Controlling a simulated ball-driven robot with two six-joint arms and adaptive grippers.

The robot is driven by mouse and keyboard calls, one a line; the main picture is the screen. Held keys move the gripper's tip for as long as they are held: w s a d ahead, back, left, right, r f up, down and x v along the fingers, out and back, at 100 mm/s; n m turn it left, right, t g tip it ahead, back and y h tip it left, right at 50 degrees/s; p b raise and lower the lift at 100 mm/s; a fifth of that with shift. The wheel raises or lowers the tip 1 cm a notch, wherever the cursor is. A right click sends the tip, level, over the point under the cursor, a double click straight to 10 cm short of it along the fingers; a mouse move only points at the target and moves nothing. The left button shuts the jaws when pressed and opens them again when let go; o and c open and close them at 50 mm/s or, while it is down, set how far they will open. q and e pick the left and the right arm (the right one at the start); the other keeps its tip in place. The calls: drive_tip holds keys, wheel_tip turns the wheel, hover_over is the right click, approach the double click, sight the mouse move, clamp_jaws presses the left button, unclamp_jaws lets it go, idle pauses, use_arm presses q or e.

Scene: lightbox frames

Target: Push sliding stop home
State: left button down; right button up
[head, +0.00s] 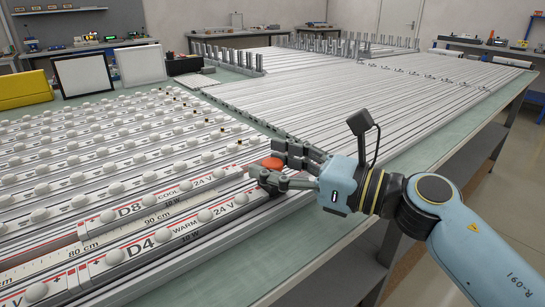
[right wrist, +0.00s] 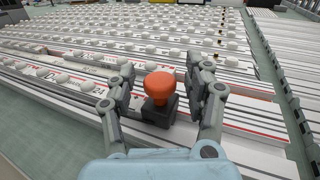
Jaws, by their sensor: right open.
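The sliding stop shows in the right wrist view as an orange-red mushroom knob (right wrist: 159,87) on a black block (right wrist: 159,108). The block sits on a light aluminium rail with red lines. In the head view the knob (head: 273,163) shows between the fingers at the right end of the front rails. My right gripper (head: 268,161) is open, with one finger on each side of the stop; in the right wrist view the gripper (right wrist: 160,76) shows gaps beside the knob. Whether a finger touches the block is hidden. My left gripper is not in view.
A scale marked 80 and 90 cm (head: 157,220) runs between strips labelled D8 and D4 (head: 140,245). Rows of strips with white domes (head: 100,160) cover the left of the green bench. Long bare profiles (head: 370,90) lie behind. Bare bench top (head: 410,150) shows along the right edge.

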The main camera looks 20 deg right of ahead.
drive_tip(key=shift+w+a, duration=0.2)
drive_tip(key=shift+a, duration=0.05)
clamp_jaws()
